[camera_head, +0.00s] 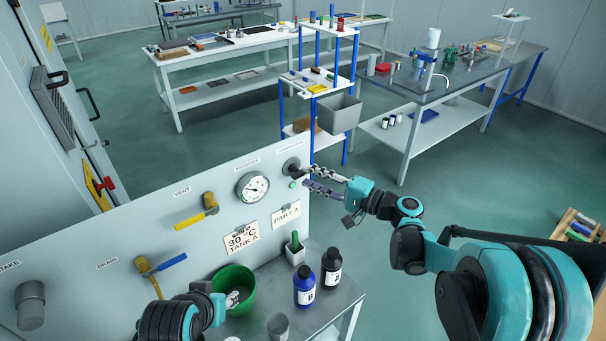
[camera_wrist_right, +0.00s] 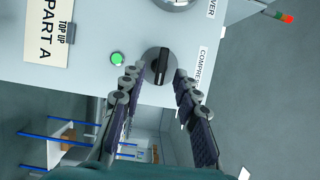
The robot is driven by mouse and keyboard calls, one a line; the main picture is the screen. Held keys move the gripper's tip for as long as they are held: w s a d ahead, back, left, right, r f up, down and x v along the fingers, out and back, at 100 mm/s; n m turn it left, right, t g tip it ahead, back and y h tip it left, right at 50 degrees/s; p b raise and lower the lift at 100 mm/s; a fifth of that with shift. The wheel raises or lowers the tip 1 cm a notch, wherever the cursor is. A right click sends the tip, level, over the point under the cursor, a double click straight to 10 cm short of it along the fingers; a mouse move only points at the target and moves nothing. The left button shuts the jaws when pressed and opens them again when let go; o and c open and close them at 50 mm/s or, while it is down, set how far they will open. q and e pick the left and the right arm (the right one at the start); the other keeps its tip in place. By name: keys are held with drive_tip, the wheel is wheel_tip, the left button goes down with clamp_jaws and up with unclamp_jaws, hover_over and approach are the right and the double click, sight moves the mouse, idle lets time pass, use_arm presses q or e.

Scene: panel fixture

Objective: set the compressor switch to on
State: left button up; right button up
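The compressor switch (camera_head: 292,167) is a dark round knob at the right end of the grey panel, beside a green light (camera_head: 292,185). In the right wrist view, the black switch knob (camera_wrist_right: 158,62) has a white mark on its ridge, and a partly hidden label starting "COMPRES" (camera_wrist_right: 202,70) is beside it. My right gripper (camera_head: 306,179) is in front of the switch. Its fingers (camera_wrist_right: 157,82) are apart, one on each side of the knob; contact is unclear. My left gripper (camera_head: 234,299) is low at the green bucket (camera_head: 236,281); its finger opening is unclear.
The panel (camera_head: 110,238) also carries a gauge (camera_head: 253,187), yellow and blue valve handles (camera_head: 190,220) and a tag "PART A" (camera_head: 286,214). Blue (camera_head: 304,288) and black (camera_head: 331,268) bottles stand on the bench below. A blue-legged shelf (camera_head: 318,82) stands behind the switch.

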drive_tip(key=v, duration=0.8)
drive_tip(key=shift+d, duration=0.15)
drive_tip(key=shift+s, duration=0.1)
drive_tip(key=s+a+f+n+g+h, duration=0.25)
drive_tip(key=s+f+h, duration=0.55)
drive_tip(key=s, duration=0.4)
drive_tip(key=s+d+f+n+h, duration=0.3)
drive_tip(key=s+d+n+h, duration=0.1)
drive_tip(key=s+d+h, duration=0.3)
drive_tip(key=s+d, duration=0.2)
drive_tip(key=s, duration=0.1)
drive_tip(key=shift+s+d+f, duration=0.2)
drive_tip(key=shift+d+f, duration=0.05)
drive_tip(key=shift+d, duration=0.15)
